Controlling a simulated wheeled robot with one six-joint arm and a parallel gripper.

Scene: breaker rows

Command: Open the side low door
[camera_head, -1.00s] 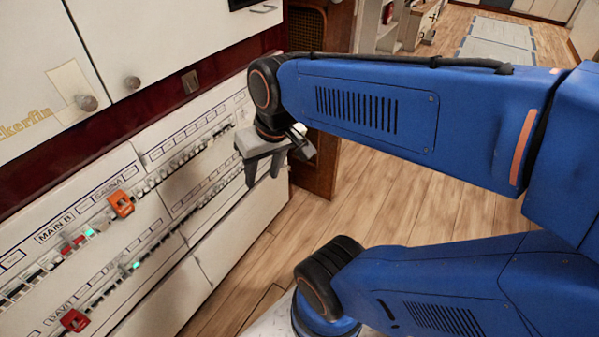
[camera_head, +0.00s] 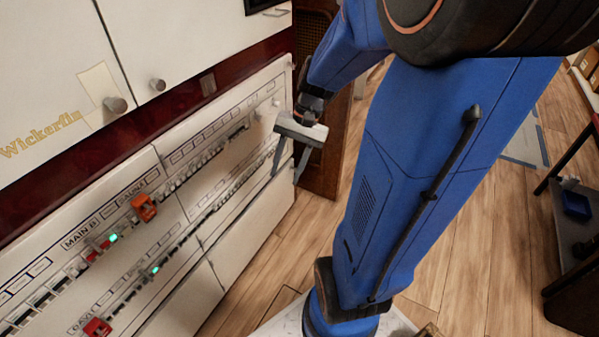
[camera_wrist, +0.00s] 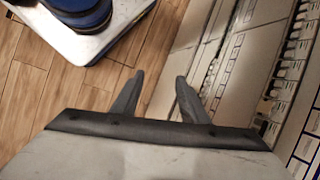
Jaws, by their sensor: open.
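My gripper (camera_head: 287,175) is open and empty, in front of the right end of the breaker cabinet. Its two dark fingers also show in the wrist view (camera_wrist: 160,76), apart, with nothing between them. Low on the cabinet, under the breaker rows, are plain white panels: a right one (camera_head: 248,232) and a left one (camera_head: 185,303), with a seam between them. I cannot tell which is the side low door, and no handle shows on them. In the wrist view a pale lower panel (camera_wrist: 203,62) lies beyond the right finger, apart from it.
Breaker rows (camera_head: 205,150) with an orange lockout (camera_head: 144,208) and a red one (camera_head: 97,328) line the cabinet. Above are white doors with round knobs (camera_head: 157,84). A dark wooden cabinet (camera_head: 318,165) stands behind my gripper. Wooden floor (camera_head: 265,262) is clear beside the panels.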

